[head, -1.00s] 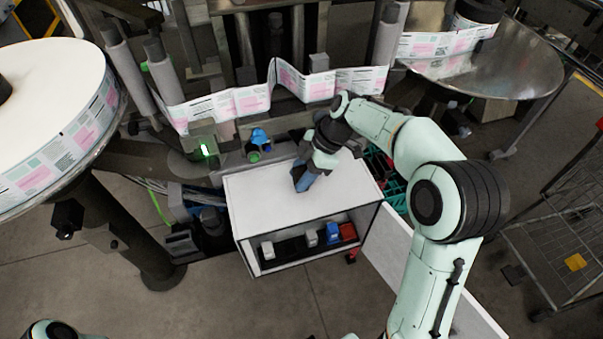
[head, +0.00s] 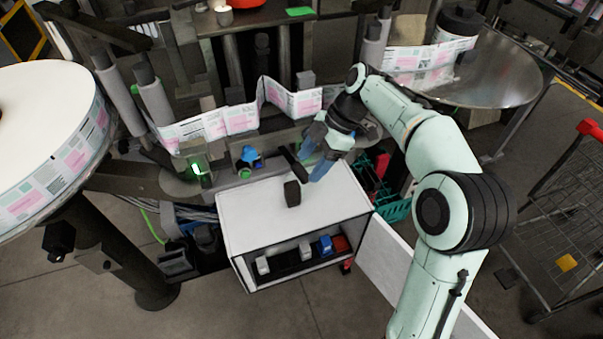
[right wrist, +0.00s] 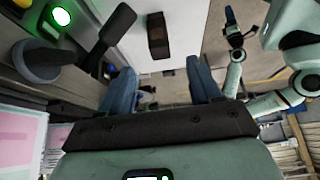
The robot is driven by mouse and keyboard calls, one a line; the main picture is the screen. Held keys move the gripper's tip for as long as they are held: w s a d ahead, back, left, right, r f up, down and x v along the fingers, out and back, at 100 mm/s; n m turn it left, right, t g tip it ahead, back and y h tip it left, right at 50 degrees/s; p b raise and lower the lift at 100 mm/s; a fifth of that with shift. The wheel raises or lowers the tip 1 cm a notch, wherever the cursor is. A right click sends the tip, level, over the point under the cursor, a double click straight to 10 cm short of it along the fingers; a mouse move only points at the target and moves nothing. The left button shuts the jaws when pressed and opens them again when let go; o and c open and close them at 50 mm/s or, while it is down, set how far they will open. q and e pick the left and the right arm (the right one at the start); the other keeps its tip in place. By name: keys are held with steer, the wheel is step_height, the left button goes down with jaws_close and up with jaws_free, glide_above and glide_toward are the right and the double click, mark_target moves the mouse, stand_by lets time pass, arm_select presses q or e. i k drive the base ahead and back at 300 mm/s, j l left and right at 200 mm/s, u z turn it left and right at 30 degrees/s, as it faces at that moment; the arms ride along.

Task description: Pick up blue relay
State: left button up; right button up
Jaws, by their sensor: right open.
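The blue relay (head: 325,245) stands on the inner shelf of the white cabinet (head: 255,210), between a white block (head: 305,250) and a red block (head: 341,243). My right gripper (head: 308,170) is open and empty above the cabinet top, its blue fingers apart, well above the relay. Its two blue fingers also show in the right wrist view (right wrist: 163,88).
Another white block (head: 263,265) is on the shelf's left. The cabinet's open door (head: 400,255) sticks out at right front. A teal crate (head: 396,209) stands right of the cabinet.

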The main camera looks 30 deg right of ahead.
mark_target(325, 242)
steer(key=k, duration=1)
